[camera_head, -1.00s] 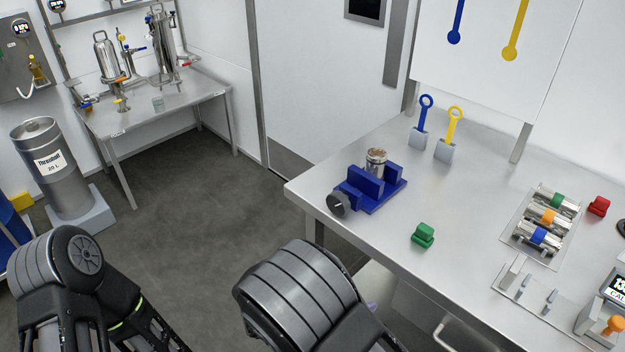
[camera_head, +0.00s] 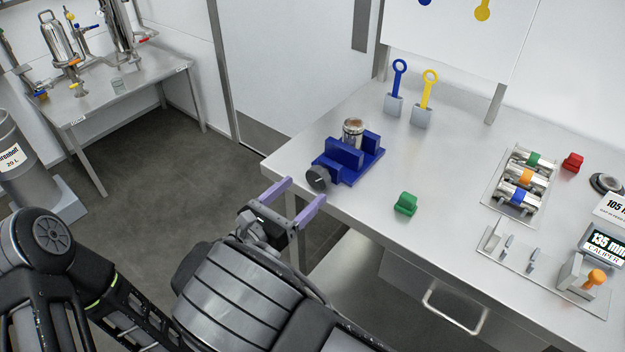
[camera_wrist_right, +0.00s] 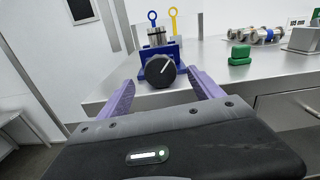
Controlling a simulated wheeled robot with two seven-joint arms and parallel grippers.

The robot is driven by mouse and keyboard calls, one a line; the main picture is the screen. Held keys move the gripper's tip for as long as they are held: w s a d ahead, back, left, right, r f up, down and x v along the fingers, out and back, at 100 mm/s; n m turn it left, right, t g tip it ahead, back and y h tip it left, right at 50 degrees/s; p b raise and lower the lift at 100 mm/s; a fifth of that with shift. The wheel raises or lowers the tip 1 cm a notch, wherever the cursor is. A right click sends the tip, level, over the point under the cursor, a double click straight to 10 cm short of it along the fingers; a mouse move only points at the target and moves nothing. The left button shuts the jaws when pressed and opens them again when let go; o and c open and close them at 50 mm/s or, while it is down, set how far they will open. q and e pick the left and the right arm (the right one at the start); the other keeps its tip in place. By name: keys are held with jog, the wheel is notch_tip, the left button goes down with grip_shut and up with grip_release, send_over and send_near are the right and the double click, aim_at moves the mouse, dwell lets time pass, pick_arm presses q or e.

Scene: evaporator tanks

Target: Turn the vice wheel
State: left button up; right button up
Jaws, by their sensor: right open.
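The blue vice (camera_head: 347,160) stands near the left corner of the steel bench, with a metal cylinder (camera_head: 353,131) between its jaws. Its black wheel (camera_head: 317,178) faces the bench's front left edge. My right gripper (camera_head: 299,192) is open and empty, its purple fingers pointing at the wheel from just in front of it. In the right wrist view the wheel (camera_wrist_right: 160,71) with its white mark sits between and beyond the two fingers (camera_wrist_right: 163,92), apart from them. The blue vice body (camera_wrist_right: 172,50) is behind it. My left arm shows at lower left, but its gripper is out of view.
The steel bench (camera_head: 300,140) has a front edge close to my right gripper. A green block (camera_head: 405,204) lies right of the vice. Blue (camera_head: 397,85) and yellow (camera_head: 427,97) ring-ended tools stand behind. A rack of cylinders (camera_head: 520,180) is further right.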

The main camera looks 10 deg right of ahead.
aim_at(315, 180)
jog(key=x, duration=0.5)
jog(key=shift+p, duration=0.35)
jog(key=shift+c, duration=0.3)
jog(key=c, duration=1.3)
